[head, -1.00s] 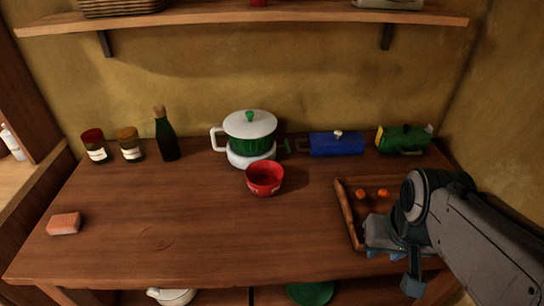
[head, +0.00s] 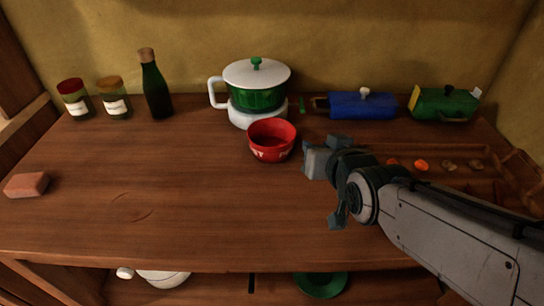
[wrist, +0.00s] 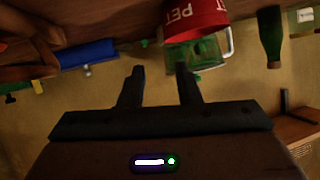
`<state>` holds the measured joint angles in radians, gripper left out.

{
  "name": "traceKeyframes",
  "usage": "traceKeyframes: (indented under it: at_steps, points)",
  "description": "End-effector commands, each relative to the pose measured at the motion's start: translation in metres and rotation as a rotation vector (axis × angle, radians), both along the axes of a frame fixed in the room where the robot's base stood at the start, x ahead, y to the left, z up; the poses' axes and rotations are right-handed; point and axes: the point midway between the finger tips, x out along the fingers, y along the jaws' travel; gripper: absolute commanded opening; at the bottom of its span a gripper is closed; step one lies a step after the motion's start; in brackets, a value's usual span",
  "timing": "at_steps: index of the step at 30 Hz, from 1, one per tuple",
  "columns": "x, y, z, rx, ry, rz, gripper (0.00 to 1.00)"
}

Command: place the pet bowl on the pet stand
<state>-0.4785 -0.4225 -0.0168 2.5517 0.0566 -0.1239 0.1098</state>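The red pet bowl (head: 271,141) stands upright on the wooden counter (head: 200,200), near its middle. The red bowl (wrist: 194,17) also shows at the top of the wrist view, with "PET" lettering on its side. My gripper (head: 322,180) is to the right of the bowl and nearer the front, apart from it. In the wrist view my gripper's two fingers (wrist: 158,70) are spread with nothing between them. I cannot tell which thing is the pet stand. A white round base (head: 243,117) sits under the green pot, just behind the bowl.
A green pot with white lid (head: 256,90), blue box (head: 362,105), green box (head: 443,103), two jars (head: 115,98) and bottle (head: 155,87) line the back. A wooden tray (head: 520,170) is at right, partly behind my arm. A pink block (head: 26,185) lies left. The left-centre counter is clear.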

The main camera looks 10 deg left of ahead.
Motion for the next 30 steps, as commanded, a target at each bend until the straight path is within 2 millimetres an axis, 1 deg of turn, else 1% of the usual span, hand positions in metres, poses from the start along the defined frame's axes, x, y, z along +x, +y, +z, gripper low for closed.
traceKeyframes:
  at_steps: [1, 5, 18, 30]
  points:
    - [0.0, 0.005, -0.004, 0.012, -0.018, 0.01, 0.3]
    - [0.004, 0.012, -0.001, 0.027, -0.039, 0.017, 0.3]
    - [0.035, 0.027, -0.012, 0.024, -0.036, 0.016, 0.3]
    - [0.059, 0.039, -0.021, 0.024, -0.037, 0.016, 0.3]
